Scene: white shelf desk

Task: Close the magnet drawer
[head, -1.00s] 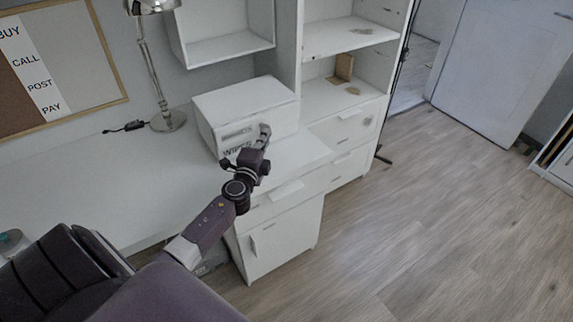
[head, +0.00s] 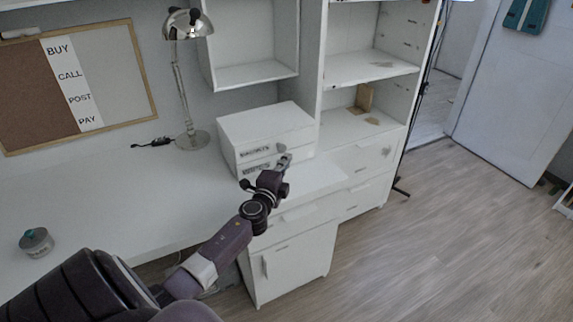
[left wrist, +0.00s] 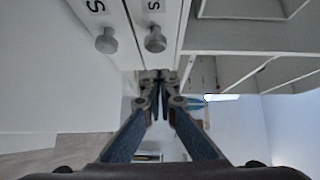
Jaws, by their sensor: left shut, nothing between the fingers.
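A small white drawer box (head: 268,122) stands on the desk. It has two stacked drawer fronts; the upper one's label (head: 255,152) looks like the magnet label, but is small. The lower label (head: 254,169) is partly hidden by my left gripper (head: 284,161). That gripper is shut and empty, in front of the box's right part. In the left wrist view, two grey knobs, one on the left (left wrist: 106,41) and one on the right (left wrist: 155,40), sit on adjacent fronts. My shut fingertips (left wrist: 157,76) are beyond them, close to the fronts. Any small drawer gap cannot be told. My right gripper is not in view.
A metal lamp (head: 190,138) stands left of the box, and a small grey container (head: 36,242) sits at the desk's left. An open shelf unit (head: 370,72) rises behind and right. The desk's left top (head: 120,200) is mostly clear.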

